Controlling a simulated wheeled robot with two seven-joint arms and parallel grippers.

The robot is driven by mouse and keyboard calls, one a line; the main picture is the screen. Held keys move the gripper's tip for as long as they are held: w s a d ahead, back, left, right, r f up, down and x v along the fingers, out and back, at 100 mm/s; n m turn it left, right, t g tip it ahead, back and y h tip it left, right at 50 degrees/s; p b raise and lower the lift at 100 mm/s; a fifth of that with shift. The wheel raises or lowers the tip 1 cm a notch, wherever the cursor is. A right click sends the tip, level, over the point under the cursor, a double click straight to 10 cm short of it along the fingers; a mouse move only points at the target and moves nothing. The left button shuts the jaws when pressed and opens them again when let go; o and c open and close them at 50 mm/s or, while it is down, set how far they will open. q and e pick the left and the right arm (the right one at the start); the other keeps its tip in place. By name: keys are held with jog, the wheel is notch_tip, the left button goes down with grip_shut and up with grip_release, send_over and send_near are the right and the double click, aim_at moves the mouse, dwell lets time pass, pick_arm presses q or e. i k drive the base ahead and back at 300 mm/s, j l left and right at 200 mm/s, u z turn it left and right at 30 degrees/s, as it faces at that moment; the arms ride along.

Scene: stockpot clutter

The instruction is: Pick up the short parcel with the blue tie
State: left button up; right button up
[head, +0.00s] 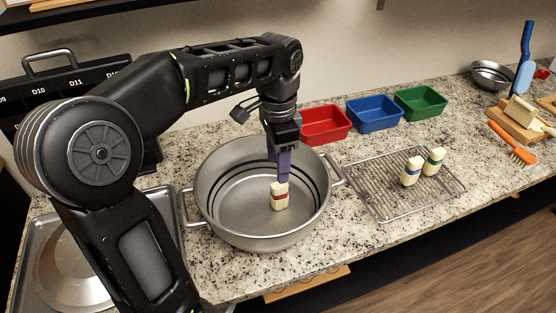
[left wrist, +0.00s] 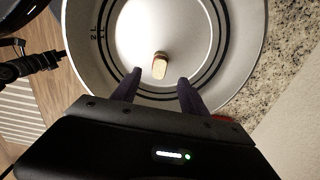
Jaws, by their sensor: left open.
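A cream parcel with a blue tie (head: 412,171) stands upright on the wire rack (head: 376,205), right of the pot. A similar parcel with a green tie (head: 434,161) stands just behind and right of it. A cream parcel with a red tie (head: 279,196) stands inside the steel stockpot (head: 225,231). My left gripper (head: 283,176) reaches down into the pot, open, with its fingers just above the red-tied parcel. In the left wrist view, that parcel (left wrist: 160,66) shows beyond the gap between the open fingers (left wrist: 160,76); its tie is not clear there. My right gripper is out of view.
Red (head: 325,124), blue (head: 374,113) and green (head: 420,102) bins line the wall behind the rack. The pot's walls and handles surround my gripper. A metal tray (head: 165,215) is left.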

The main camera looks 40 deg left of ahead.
aim_at(411, 173)
jog(key=k+l, duration=0.8)
jog(key=l, duration=0.1)
